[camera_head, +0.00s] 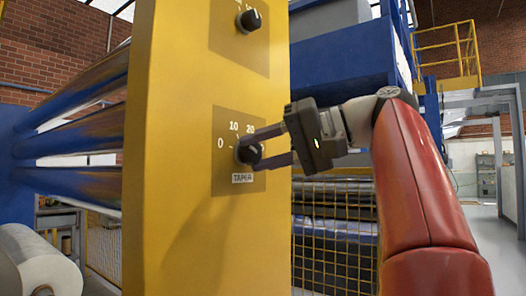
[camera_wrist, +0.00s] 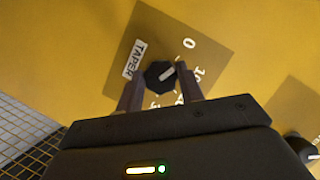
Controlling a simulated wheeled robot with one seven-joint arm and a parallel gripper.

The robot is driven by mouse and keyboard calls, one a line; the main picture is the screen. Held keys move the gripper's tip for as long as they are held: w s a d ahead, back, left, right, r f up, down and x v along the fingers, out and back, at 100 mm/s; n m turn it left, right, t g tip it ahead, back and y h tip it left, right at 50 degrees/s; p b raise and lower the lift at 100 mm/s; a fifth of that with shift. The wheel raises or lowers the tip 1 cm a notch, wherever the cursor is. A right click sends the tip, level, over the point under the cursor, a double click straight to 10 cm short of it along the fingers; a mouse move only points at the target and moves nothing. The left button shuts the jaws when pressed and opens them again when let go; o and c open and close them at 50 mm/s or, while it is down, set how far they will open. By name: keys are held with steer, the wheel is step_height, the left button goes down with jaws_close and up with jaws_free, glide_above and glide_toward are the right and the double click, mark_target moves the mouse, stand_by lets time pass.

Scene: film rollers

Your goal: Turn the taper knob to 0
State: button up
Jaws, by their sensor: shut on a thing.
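The black taper knob (camera_head: 248,153) sits on a brown scale plate (camera_head: 228,125) on the yellow panel, above a TAPER label (camera_head: 242,178). The marks 0, 10 and 20 show around it. My gripper (camera_head: 262,148) reaches in from the right, its two fingers on either side of the knob and shut on it. In the wrist view the knob (camera_wrist: 156,76) lies between the fingertips (camera_wrist: 160,73). Its white pointer line points towards the side of the 0 and 10 marks, seemingly between them. The fingers hide part of the scale beyond 10.
Another black knob (camera_head: 249,20) sits higher on the yellow panel (camera_head: 170,150). Blue and metallic rollers (camera_head: 75,130) run to the left of the panel. A yellow mesh guard (camera_head: 330,255) stands behind at the lower right. Open floor shows at the far right.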

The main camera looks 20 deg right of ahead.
steer(key=shift+n+h, duration=0.4)
steer(key=shift+n, duration=0.3)
steer(key=o, duration=1)
